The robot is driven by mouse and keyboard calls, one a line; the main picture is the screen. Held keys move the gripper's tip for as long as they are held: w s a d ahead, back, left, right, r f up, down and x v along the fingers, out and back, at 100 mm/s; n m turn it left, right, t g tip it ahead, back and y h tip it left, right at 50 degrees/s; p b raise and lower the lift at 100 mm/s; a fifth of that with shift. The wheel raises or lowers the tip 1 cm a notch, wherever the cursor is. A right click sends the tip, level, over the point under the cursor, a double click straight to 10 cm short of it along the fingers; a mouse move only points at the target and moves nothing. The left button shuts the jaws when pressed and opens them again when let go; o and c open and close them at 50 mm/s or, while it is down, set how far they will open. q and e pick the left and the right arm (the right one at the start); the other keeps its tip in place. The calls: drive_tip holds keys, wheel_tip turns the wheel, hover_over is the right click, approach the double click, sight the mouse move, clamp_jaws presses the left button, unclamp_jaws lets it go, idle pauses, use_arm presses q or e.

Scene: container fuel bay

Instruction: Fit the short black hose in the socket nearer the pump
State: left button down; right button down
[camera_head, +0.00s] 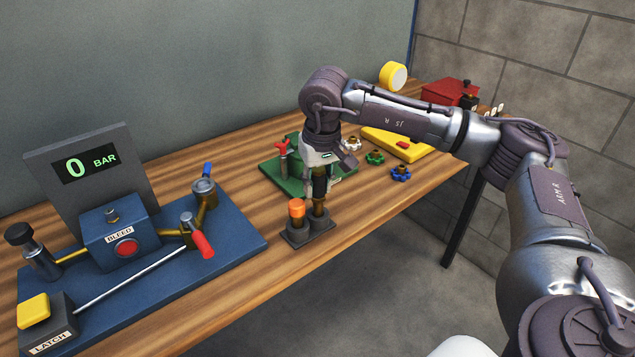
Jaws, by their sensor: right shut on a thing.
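My right gripper (319,163) reaches down from the right and is shut on a short black hose piece (319,188) with brass-coloured parts. The hose is upright, its lower end at the right cup of a small dark two-cup holder (309,237); I cannot tell whether it rests in the cup or is just above it. An orange-capped piece (297,209) stands in the left cup. The pump board (235,240) is blue and lies at the left, with brass pipework, a blue-handled valve (204,180) and a red-handled valve (200,238). My left gripper is out of view.
A display (88,167) reading 0 BAR stands behind the bleed block (118,240). Behind my gripper is a green plate (290,176) with a red-handled part. Valve wheels, a yellow wedge (400,145) and a red box (445,92) lie farther right. Bare wood lies between board and holder.

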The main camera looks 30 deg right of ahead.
drive_tip(key=shift+f, duration=0.15)
idle(0.4)
drive_tip(key=shift+f+b, duration=0.75)
drive_tip(key=shift+b, duration=0.05)
idle(0.3)
drive_tip(key=c, duration=0.8)
unclamp_jaws()
drive_tip(key=r, duration=0.4)
drive_tip(key=s+r, duration=0.1)
drive_tip(key=r, duration=0.6)
drive_tip(key=shift+s+a+r, duration=0.2)
drive_tip(key=shift+s+r, duration=0.2)
